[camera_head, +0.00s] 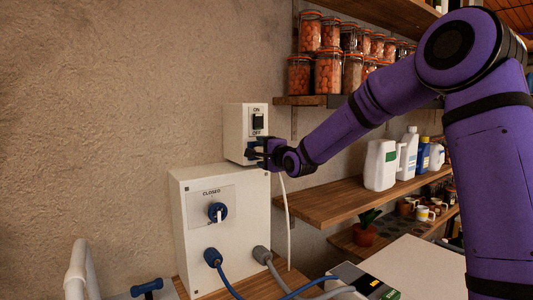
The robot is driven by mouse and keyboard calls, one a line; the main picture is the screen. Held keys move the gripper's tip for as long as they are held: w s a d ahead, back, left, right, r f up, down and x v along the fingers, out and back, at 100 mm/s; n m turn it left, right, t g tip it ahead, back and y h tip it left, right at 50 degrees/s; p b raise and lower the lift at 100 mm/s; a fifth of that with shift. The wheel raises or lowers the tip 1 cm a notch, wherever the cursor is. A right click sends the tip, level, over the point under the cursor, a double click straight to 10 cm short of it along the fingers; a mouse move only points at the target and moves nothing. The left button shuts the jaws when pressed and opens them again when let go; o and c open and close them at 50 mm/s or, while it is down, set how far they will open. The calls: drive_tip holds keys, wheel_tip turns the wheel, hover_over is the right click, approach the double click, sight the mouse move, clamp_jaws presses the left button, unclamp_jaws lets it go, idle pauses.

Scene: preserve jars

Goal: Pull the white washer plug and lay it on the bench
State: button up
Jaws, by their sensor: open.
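My gripper (256,150) is open, at the lower right of the white switch box (235,130) on the wall. Its dark fingers are close to the box's lower front; I cannot tell whether they touch it or surround anything. A white cable (286,215) hangs from behind my gripper down past the white cabinet. I cannot make out the white washer plug itself; my gripper hides the upper end of the cable. A wooden bench surface (292,277) shows at the foot of the cabinet.
Wooden shelves (355,196) with jars (328,71) and bottles (380,165) stand right. A pale flat top (415,262) is mostly clear.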

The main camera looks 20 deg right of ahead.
drive_tip(key=shift+w+a+r, duration=0.15)
drive_tip(key=shift+a+r, duration=0.05)
drive_tip(key=shift+a, duration=0.05)
idle(0.7)
clamp_jaws()
drive_tip(key=shift+s+f, duration=0.2)
drive_tip(key=shift+s, duration=0.1)
drive_tip(key=shift+s+d+f, duration=0.1)
drive_tip(key=shift+v, duration=2.3)
drive_tip(key=shift+d, duration=0.2)
drive_tip(key=shift+f, duration=0.1)
